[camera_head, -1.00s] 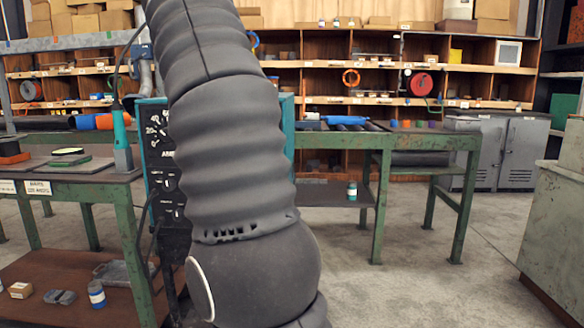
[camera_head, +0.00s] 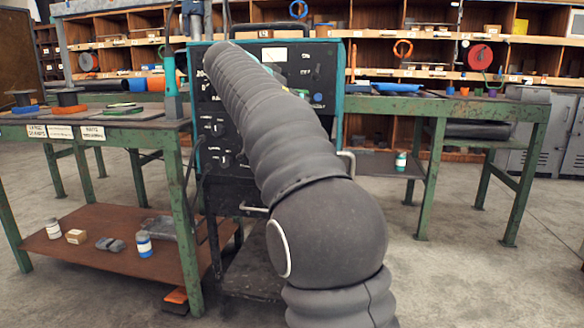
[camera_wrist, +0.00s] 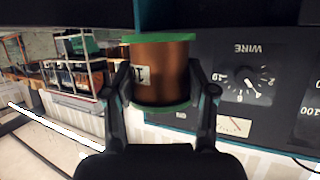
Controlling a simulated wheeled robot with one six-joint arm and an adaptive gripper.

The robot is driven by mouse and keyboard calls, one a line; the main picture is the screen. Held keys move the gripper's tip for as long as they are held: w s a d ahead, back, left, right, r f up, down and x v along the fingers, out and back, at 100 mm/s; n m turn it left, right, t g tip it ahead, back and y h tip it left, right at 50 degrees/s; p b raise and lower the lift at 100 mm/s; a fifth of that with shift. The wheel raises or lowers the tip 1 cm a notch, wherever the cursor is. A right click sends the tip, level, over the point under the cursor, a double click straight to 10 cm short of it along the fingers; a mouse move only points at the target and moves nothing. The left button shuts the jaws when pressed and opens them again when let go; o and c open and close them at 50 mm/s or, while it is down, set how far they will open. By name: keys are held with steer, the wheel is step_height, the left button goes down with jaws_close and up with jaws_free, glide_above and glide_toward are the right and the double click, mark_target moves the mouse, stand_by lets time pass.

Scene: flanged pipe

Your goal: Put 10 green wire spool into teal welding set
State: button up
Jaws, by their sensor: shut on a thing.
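The teal welding set (camera_head: 341,102) stands in the middle of the head view, with a black front panel of dials and a meter. My arm crosses its front, hiding much of it. In the wrist view its black panel (camera_wrist: 222,55) fills the upper right, upside down, with a "WIRE" dial. My gripper (camera_wrist: 160,88) is shut on the green wire spool (camera_wrist: 160,68), which has green flanges, copper-coloured windings and a small label that I cannot fully read. The spool is close in front of the panel; whether they touch cannot be told. My gripper is hidden in the head view.
A green bench (camera_head: 100,124) with several spools stands left, a bottle and boxes on its lower shelf. Another green bench (camera_head: 440,105) stands right. Wooden shelves (camera_head: 440,45) line the back. The floor (camera_head: 460,270) is clear at the right front.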

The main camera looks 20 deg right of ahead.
steer(key=w+d+f+m+g+b, duration=0.1)
steer(key=w+f+b, duration=0.1)
steer(key=f, duration=0.6)
steer(key=w+d+f+b, duration=0.1)
steer(key=f+b, duration=0.1)
steer(key=f, duration=0.5)
steer(key=shift+h, duration=0.3)
steer(key=w+d+p, duration=0.2)
steer(key=w+p, duration=0.1)
steer(key=w, duration=0.1)
steer(key=w+d+p, duration=0.3)
steer(key=w+p, duration=0.1)
steer(key=w, duration=0.1)
steer(key=w+d+f+p, duration=0.1)
steer(key=w+d+p, duration=0.2)
steer(key=w, duration=0.1)
steer(key=shift+w+d, duration=0.2)
steer(key=shift+w+d+f+p, duration=0.25)
steer(key=shift+w+p, duration=0.15)
steer(key=shift+p, duration=0.2)
steer(key=shift+f+b, duration=1.1)
steer(key=shift+f, duration=0.05)
